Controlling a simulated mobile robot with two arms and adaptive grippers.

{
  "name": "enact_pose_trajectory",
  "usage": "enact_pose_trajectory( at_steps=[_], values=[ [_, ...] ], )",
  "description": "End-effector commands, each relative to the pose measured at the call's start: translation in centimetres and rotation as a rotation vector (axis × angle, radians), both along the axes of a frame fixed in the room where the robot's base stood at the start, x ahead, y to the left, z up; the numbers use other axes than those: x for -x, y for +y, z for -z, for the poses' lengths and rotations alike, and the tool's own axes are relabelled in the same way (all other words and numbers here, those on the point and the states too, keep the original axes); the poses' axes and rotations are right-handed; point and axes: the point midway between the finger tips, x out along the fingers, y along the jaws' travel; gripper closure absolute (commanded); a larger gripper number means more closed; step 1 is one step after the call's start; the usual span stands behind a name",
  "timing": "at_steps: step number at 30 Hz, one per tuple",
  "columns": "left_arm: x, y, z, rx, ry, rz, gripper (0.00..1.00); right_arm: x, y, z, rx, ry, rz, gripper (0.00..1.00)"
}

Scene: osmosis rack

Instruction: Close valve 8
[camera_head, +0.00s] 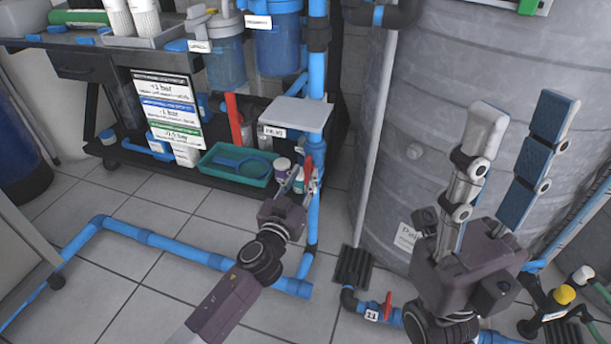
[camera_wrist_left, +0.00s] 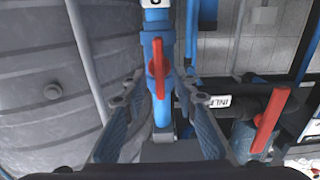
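The valve is a red handle (camera_wrist_left: 157,68) on a blue pipe (camera_wrist_left: 162,112) in the left wrist view. The handle lies along the pipe. A white label (camera_wrist_left: 155,3) above it is cut off by the frame edge, possibly an 8. In the head view the red handle (camera_head: 309,168) is small, on the upright blue pipe. My left gripper (camera_wrist_left: 160,84) is open, its fingers on either side of the handle, apparently empty; contact cannot be told. It also shows in the head view (camera_head: 298,180). My right gripper (camera_head: 518,118) is open and empty, pointing up before the grey tank.
The grey tank (camera_head: 440,100) fills the right. A red-handled valve labelled 11 (camera_head: 372,314) sits low on the floor piping. Another red handle (camera_wrist_left: 270,120) is right of my left gripper. A green tray (camera_head: 225,176) stands on the rack's lower shelf. Blue floor pipe (camera_head: 185,252) crosses the tiles.

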Motion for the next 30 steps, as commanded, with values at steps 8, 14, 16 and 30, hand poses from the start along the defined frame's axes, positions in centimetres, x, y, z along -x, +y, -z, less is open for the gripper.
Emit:
enact_pose_trajectory(
  at_steps=[8, 14, 16, 30],
  values=[
    [-1.5, -0.5, 0.0, 0.0, 0.0, 0.0, 0.73, -0.1, 0.1, -0.2, 0.002, -0.013, 0.001, 0.6],
    [-1.6, -0.5, 0.0, 0.001, 0.001, 0.0, 0.73, -0.1, 0.1, -0.2, 0.002, -0.013, 0.001, 0.6],
    [-1.5, -0.5, 0.0, 0.001, 0.001, 0.001, 0.75, -0.1, 0.1, -0.2, 0.002, -0.013, 0.001, 0.6],
    [-1.5, -0.5, 0.0, -0.002, -0.001, 0.001, 1.0, 0.0, 0.1, -0.3, 0.002, -0.015, 0.001, 0.6]
  ],
)
